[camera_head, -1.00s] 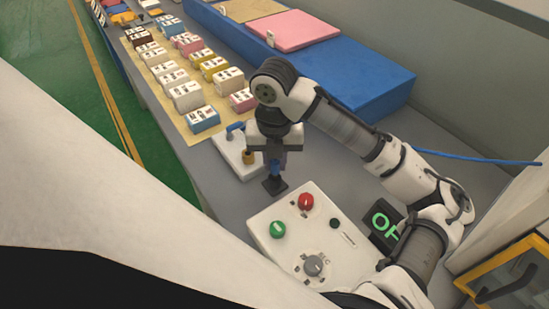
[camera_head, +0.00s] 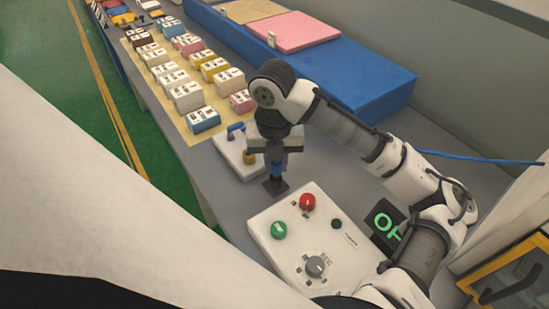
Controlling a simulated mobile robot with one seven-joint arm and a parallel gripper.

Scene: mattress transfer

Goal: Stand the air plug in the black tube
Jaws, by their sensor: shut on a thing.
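My gripper (camera_head: 276,160) points straight down over the grey bench and is shut on a small blue part, which looks like the air plug (camera_head: 276,171). Only a short piece of the plug shows below the fingers. Directly under it is a black piece with a square foot (camera_head: 275,186) on the bench, apparently the black tube. The plug's lower end meets or overlaps the black piece in this view. I cannot tell whether it is inside or just above.
Left of the gripper is a white plate (camera_head: 227,155) with a brass fitting (camera_head: 249,157) and blue lever (camera_head: 236,127). A white control box (camera_head: 290,245) with red and green buttons stands in front. Several labelled blocks and a blue mattress-like slab (camera_head: 350,90) lie behind.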

